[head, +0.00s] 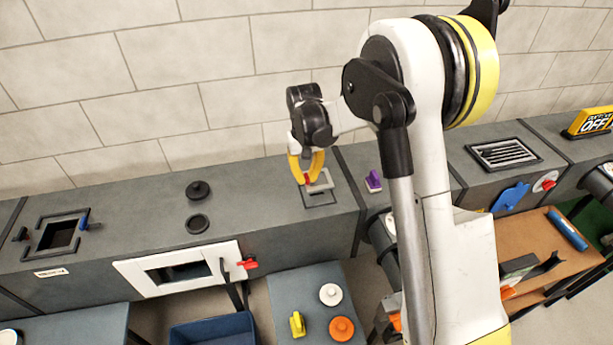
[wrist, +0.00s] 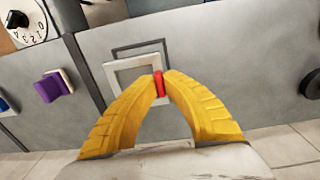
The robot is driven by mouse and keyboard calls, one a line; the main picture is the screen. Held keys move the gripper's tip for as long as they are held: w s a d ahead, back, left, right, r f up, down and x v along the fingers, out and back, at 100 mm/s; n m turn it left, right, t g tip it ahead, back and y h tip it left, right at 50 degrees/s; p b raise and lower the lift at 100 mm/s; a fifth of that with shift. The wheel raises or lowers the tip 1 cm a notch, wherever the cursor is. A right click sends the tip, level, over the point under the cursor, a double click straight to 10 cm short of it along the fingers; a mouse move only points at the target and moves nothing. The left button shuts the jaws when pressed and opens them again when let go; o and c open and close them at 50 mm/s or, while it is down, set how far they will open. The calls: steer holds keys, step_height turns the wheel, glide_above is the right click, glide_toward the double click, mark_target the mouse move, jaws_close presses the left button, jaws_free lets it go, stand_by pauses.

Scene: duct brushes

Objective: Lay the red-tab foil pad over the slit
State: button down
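The foil pad (head: 321,181) is a light grey square with a red tab (wrist: 159,84). My gripper (head: 306,179) is shut on the red tab, and both yellow fingertips press on it in the wrist view (wrist: 160,88). The pad also shows in the wrist view (wrist: 119,74), beyond the fingers. A dark square outline (head: 320,200) is on the grey duct top just beside and partly behind the pad. The pad looks slightly offset from this outline. I cannot tell whether the pad touches the duct. The slit itself is not visible.
A purple-handled block (head: 373,181) stands right of the outline, across a duct seam. Black round knobs (head: 198,190) are on the duct to the left. A tiled wall (head: 200,90) rises close behind. The duct top between the knobs and outline is clear.

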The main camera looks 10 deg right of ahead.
mark_target(307, 196)
steer(key=shift+f+b, duration=1.9)
steer(key=shift+f, duration=0.65)
steer(key=c, duration=1.5)
jaws_free()
steer(key=shift+c, duration=0.2)
step_height(307, 196, up, 12)
steer(key=shift+s+a+r, duration=0.1)
steer(key=shift+a, duration=0.05)
steer(key=s+d+r+t+b, duration=0.1)
steer(key=s+r+t+b, duration=0.15)
steer(key=s, duration=0.45)
steer(key=s+d+r+t+b, duration=0.1)
steer(key=s+b, duration=0.2)
steer(key=s, duration=0.5)
steer(key=s+f+t+b, duration=0.2)
steer(key=s+f, duration=0.1)
steer(key=s, duration=0.3)
steer(key=s+d+f+t+b, duration=0.1)
steer(key=s+f+b, duration=0.1)
steer(key=s+f, duration=0.2)
steer(key=shift+s+d+t, duration=0.3)
steer(key=shift+s+t, duration=0.05)
steer(key=shift+s, duration=0.55)
